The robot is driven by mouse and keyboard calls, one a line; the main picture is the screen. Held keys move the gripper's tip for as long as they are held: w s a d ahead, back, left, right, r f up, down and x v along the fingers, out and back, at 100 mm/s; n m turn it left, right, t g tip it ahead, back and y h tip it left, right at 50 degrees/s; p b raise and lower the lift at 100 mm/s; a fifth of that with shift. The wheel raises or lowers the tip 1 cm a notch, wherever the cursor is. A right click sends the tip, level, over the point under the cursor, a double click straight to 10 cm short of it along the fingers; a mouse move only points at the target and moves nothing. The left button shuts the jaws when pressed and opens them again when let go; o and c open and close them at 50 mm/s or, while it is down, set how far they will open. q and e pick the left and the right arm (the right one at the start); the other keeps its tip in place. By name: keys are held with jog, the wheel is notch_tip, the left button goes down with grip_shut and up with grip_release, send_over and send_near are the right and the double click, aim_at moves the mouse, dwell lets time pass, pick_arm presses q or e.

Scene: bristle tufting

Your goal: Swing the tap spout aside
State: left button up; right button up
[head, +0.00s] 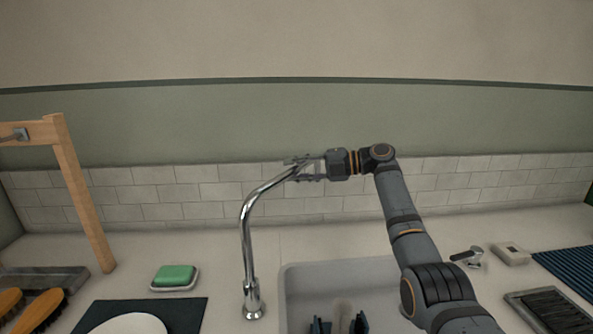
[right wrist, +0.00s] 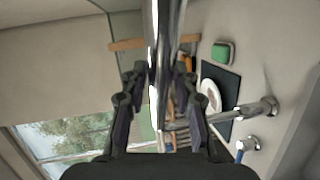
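The chrome tap spout (head: 247,225) rises from its base at the left edge of the sink, curves up and leans to the right. My right gripper (head: 298,170) is at the upper end of the spout, coming from the right. In the right wrist view the spout (right wrist: 163,50) runs between the two dark fingers of the gripper (right wrist: 162,95). The fingers stand apart, one on each side, with gaps showing beside the metal. I cannot see clear contact. My left gripper is out of view.
The sink (head: 300,280) lies below, with dark upright items and a pale rounded one in it. A green soap (head: 175,275) on a dish sits left of the tap. A wooden frame (head: 82,195) stands further left. A small tap lever (head: 467,255) is at the right.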

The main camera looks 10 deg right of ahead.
jog(key=shift+o, duration=0.9)
jog(key=v, duration=1.2)
jog(key=shift+s+r, duration=0.1)
jog(key=shift+c, duration=0.4)
